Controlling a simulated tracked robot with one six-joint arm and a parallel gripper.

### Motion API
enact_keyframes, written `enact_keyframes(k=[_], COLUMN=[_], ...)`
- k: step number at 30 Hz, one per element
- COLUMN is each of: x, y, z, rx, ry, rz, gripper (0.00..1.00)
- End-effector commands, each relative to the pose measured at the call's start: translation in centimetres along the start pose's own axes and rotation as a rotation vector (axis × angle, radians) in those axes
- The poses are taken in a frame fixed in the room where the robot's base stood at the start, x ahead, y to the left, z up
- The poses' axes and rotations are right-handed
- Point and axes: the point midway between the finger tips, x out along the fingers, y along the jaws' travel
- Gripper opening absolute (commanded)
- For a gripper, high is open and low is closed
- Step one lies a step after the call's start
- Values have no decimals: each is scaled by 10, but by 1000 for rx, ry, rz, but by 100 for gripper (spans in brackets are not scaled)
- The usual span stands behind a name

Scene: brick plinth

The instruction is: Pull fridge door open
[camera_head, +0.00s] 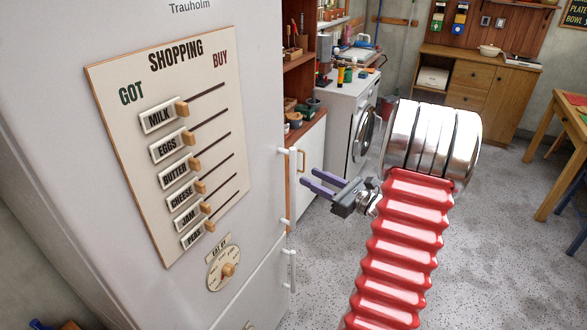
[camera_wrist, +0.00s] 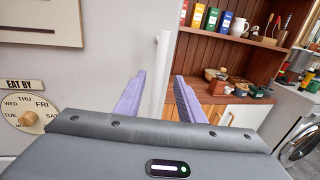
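The white fridge (camera_head: 262,130) fills the left of the head view, and its upper door looks closed. A white vertical handle (camera_head: 287,190) runs along the door's right edge. My gripper (camera_head: 308,177) is open and empty, just right of this handle, with its two purple fingers pointing left at it. In the wrist view the handle (camera_wrist: 161,70) stands upright between the open fingers in the picture, seemingly ahead of their tips. Its lower end is hidden behind the gripper body. I see no contact between the fingers and the handle.
A shopping board (camera_head: 205,130) and an eat-by dial (camera_head: 224,270) are on the fridge front. A lower door handle (camera_head: 292,270) sits below. Wooden shelves (camera_head: 300,78) and a washing machine (camera_head: 350,115) stand beyond. The speckled floor (camera_head: 500,240) at right is clear.

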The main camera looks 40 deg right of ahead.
Motion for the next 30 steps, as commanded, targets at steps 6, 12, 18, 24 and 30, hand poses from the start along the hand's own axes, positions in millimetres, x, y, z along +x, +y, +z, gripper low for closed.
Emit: enact_keyframes(k=[6, 12, 18, 24, 30], x=[34, 64, 84, 88, 88], y=[1, 2, 1, 0, 0], z=[0, 0, 0, 0, 0], rx=[0, -1, 0, 1, 0], ry=[0, 0, 0, 0, 0], rz=[4, 4, 2, 0, 0], gripper=[36, 36, 36, 36, 33])
